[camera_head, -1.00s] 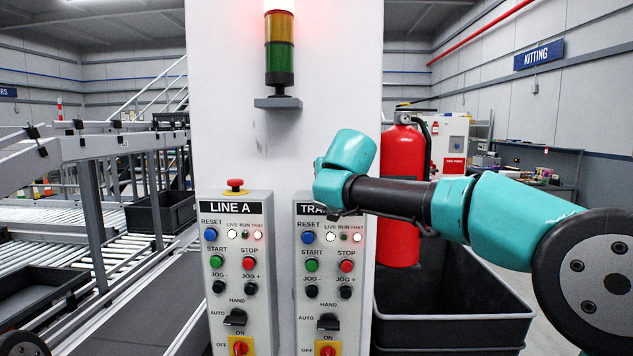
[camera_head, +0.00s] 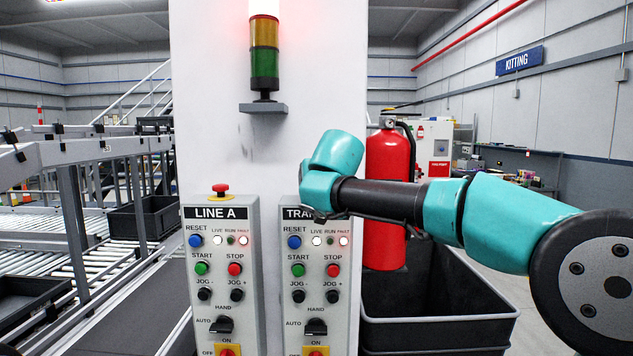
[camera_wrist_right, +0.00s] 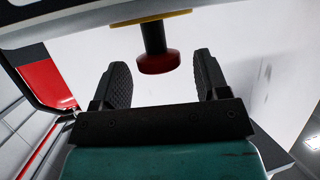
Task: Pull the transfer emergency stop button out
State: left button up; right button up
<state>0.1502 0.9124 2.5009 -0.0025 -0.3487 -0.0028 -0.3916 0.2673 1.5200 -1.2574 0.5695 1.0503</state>
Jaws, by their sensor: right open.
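The transfer panel (camera_head: 319,255), its label partly covered and reading "TRA", is on the right of the white column. Its emergency stop button is hidden behind my right arm in the head view. In the right wrist view a red button head (camera_wrist_right: 158,63) on a black stem shows in front of a yellow plate (camera_wrist_right: 152,19). My right gripper (camera_wrist_right: 160,66) is open, with one black finger on each side of the red head. Gaps show between the head and both fingers. My left gripper is not in view.
The LINE A panel (camera_head: 222,260) stands to the left with its own red stop button (camera_head: 220,189). A stack light (camera_head: 264,50) is above. A red fire extinguisher (camera_head: 388,200) and a dark bin (camera_head: 435,333) are at the right. A conveyor (camera_head: 60,240) runs along the left.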

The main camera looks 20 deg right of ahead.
jog(key=d+v, duration=0.1)
jog(key=v, duration=1.5)
jog(key=shift+a, duration=0.4)
